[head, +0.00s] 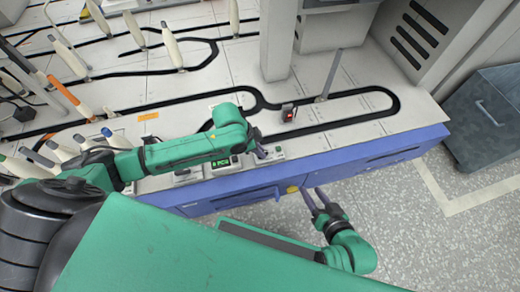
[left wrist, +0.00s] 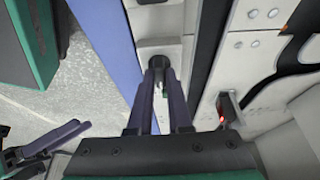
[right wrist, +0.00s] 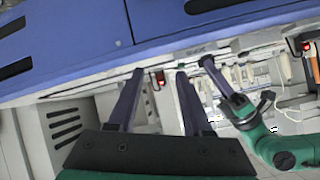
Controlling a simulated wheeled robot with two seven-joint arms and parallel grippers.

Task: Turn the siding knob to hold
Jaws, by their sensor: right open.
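My left gripper (head: 264,150) is over the control strip along the front edge of the table. In the left wrist view its two fingers (left wrist: 165,80) are close together, with a narrow gap. Their tips are at a dark round knob (left wrist: 187,70) on a small pale box (left wrist: 158,46). The fingers hide most of the knob, and I cannot read its setting or tell whether they grip it. My right gripper (head: 314,198) is open and empty, in front of the table's blue edge; its fingers (right wrist: 158,95) stand well apart in the right wrist view.
A green-lit display box (head: 222,162) sits left of the left gripper. A dark track loop (head: 372,98) runs behind, with a small red-lit device (head: 289,113) and a grey post (head: 330,75). Pale spindles stand at the left. A grey bin (head: 490,115) is on the floor at right.

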